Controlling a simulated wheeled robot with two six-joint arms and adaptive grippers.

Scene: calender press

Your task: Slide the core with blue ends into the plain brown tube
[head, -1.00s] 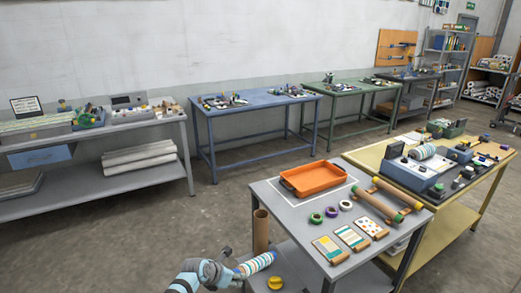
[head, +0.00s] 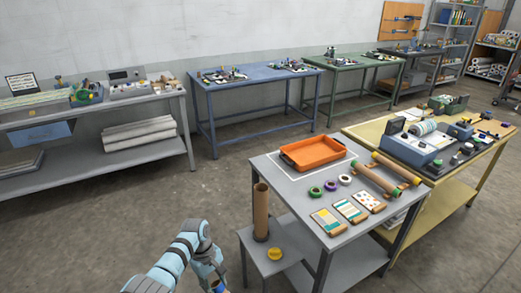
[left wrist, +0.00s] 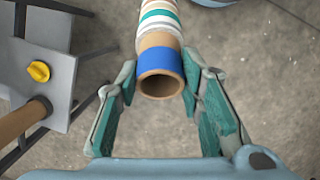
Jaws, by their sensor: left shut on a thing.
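The core with blue ends (left wrist: 161,62) is striped in teal, white and tan, with a blue band around its open near end. My left gripper (left wrist: 160,80) is shut on it near that end in the left wrist view; the core's far end runs out of the frame. In the head view my left gripper is at the bottom edge, largely out of frame. The plain brown tube (head: 261,212) stands upright on a low grey stand, apart from the core and to the right of my arm. It also shows at the left of the left wrist view (left wrist: 16,123).
A yellow knob (head: 275,254) sits on the low stand (head: 256,256) by the tube. The grey table (head: 290,192) beside it holds an orange tray (head: 312,153), tape rings, sample cards and capped tubes (head: 377,179). Open floor lies left of the stand.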

